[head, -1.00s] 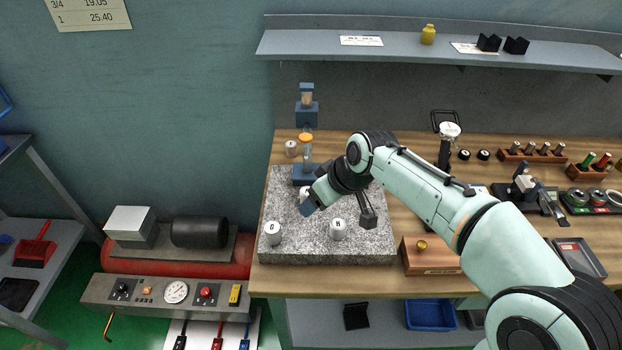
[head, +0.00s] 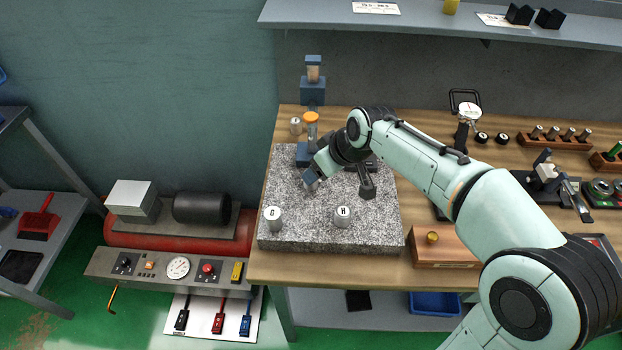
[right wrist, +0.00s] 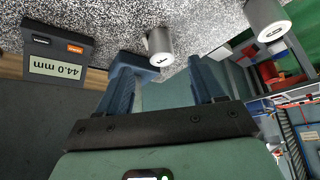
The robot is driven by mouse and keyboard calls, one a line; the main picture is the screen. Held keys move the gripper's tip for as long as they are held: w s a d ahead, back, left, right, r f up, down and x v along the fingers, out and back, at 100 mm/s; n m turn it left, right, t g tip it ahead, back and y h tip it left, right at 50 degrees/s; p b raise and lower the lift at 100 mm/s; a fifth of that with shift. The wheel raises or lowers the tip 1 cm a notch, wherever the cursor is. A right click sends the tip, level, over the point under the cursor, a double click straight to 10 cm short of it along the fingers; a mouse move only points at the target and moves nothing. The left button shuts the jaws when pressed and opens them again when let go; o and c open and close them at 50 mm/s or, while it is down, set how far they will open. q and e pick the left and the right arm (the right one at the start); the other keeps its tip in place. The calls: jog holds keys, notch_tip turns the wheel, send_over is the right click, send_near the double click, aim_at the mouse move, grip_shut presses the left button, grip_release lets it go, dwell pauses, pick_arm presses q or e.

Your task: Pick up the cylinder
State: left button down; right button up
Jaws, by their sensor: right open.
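Several grey metal cylinders with white lettered tops stand on the speckled granite slab (head: 330,240). Cylinder G (head: 274,219) is at the front left and cylinder H (head: 342,217) at the front middle. A third cylinder (head: 310,181) is behind them, partly hidden by my right gripper (head: 318,172). In the right wrist view my right gripper (right wrist: 164,75) is open with nothing between its two blue fingers. One cylinder (right wrist: 159,46) stands just beyond the gap between the fingertips, apart from them. Another cylinder (right wrist: 268,19) is farther right. My left gripper is not visible.
A blue stand (head: 312,90) is at the slab's back. A digital readout showing 44.0 mm (right wrist: 57,57) is left in the wrist view. A wooden block with a brass knob (head: 440,248) is right of the slab. A shelf (head: 420,22) hangs above the bench.

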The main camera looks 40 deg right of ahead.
jog(key=x, duration=0.5)
jog(key=shift+w+a, duration=0.1)
jog(key=shift+w, duration=0.15)
jog(key=shift+c, duration=0.3)
jog(key=c, duration=1.1)
jog(key=shift+r, duration=0.1)
jog(key=shift+r, duration=0.55)
jog(key=s, duration=0.5)
jog(key=s+r+b, duration=0.1)
jog(key=s, duration=0.2)
jog(key=shift+s+d, duration=0.1)
jog(key=shift+d, duration=0.25)
notch_tip(320, 180, up, 13)
jog(key=shift+f+p, duration=0.1)
jog(key=shift+p, duration=1.05)
